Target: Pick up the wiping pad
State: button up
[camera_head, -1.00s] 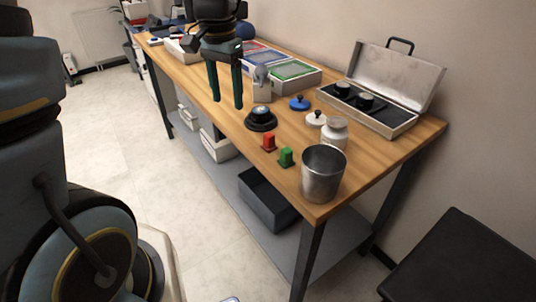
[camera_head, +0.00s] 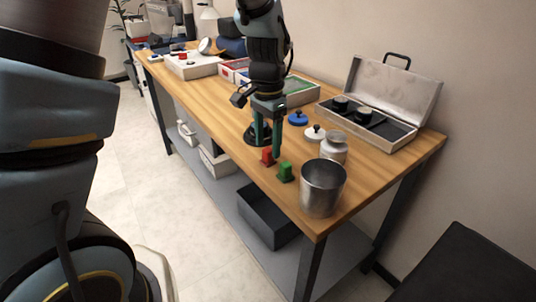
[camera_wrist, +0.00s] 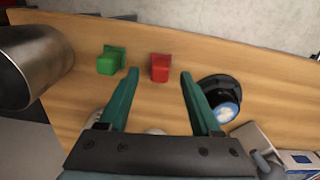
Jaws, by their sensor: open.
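No object is labelled as the wiping pad. The small red block (camera_head: 267,157) and green block (camera_head: 285,172), each on a wider base, stand near the table's front edge; I cannot tell which, if either, is the pad. My gripper (camera_head: 267,151) points down above the table, open and empty. In the wrist view, the red block (camera_wrist: 160,67) appears between and slightly beyond the spread fingertips (camera_wrist: 160,74), apart from both. The green block (camera_wrist: 110,61) lies left of the left finger. A black round piece with a pale blue centre (camera_wrist: 222,98) is just right of the right finger.
A metal cup (camera_head: 323,188) and a lidded jar (camera_head: 333,148) stand right of the blocks. Blue (camera_head: 298,119) and white (camera_head: 315,132) knobbed lids lie behind. An open metal case (camera_head: 393,134) is at the back right. The wooden table (camera_head: 222,112) has bare space at left.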

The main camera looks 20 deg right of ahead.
aim_at(268, 156)
jog(key=shift+f, duration=1.5)
jog(key=shift+c, duration=0.2)
grip_shut()
